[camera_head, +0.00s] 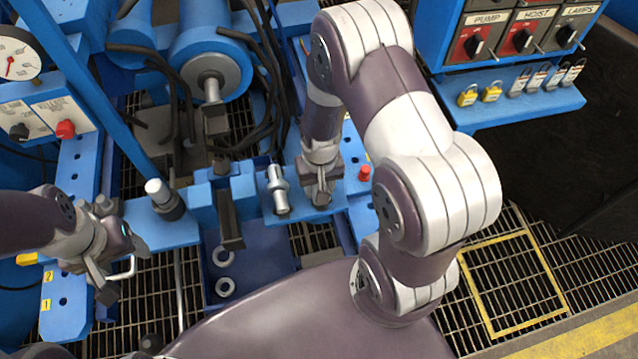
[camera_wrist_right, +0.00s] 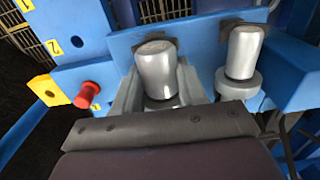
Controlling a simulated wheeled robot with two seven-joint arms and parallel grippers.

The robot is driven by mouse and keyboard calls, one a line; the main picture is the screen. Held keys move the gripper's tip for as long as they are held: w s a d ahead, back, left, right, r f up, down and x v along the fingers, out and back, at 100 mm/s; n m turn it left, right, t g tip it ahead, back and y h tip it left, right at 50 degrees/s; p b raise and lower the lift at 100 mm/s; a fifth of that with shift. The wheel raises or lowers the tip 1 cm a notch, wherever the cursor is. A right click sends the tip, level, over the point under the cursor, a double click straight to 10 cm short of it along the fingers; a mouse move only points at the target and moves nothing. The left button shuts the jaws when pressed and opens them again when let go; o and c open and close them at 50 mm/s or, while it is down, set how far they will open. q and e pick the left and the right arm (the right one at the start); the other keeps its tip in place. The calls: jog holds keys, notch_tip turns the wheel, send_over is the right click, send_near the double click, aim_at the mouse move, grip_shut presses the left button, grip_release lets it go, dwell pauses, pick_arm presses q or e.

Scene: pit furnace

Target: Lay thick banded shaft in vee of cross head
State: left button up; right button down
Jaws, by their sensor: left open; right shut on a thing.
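My right gripper (camera_head: 320,192) is shut on a thick grey shaft with a rounded end, upright at the blue bench; the shaft (camera_wrist_right: 156,68) shows between the fingers in the right wrist view. Its lower part and any band are mostly hidden. A thinner grey shaft with a collar (camera_head: 278,188) stands beside it; it also shows in the right wrist view (camera_wrist_right: 242,52). Left of these, a blue notched block (camera_head: 205,195) with a dark bar looks like the cross head; I cannot clearly see its vee. My left gripper (camera_head: 118,272) is open at the left, beside a white bent handle (camera_head: 124,270).
A dark post with a white top (camera_head: 160,192) stands left of the block. Two grey rings (camera_head: 224,287) lie in a blue tray below. A red button (camera_head: 365,172) is close to my right gripper. A control panel with padlocks (camera_head: 520,80) is at upper right.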

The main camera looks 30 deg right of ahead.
jog(key=shift+w+r, duration=0.1)
dwell(0.5)
jog(key=shift+r+p, duration=0.45)
jog(key=shift+p, duration=0.05)
notch_tip(320, 180, up, 7)
jog(key=p, duration=0.6)
jog(key=shift+f+p, duration=0.15)
jog(key=shift+p, duration=0.25)
jog(key=shift+f, duration=0.1)
dwell(0.4)
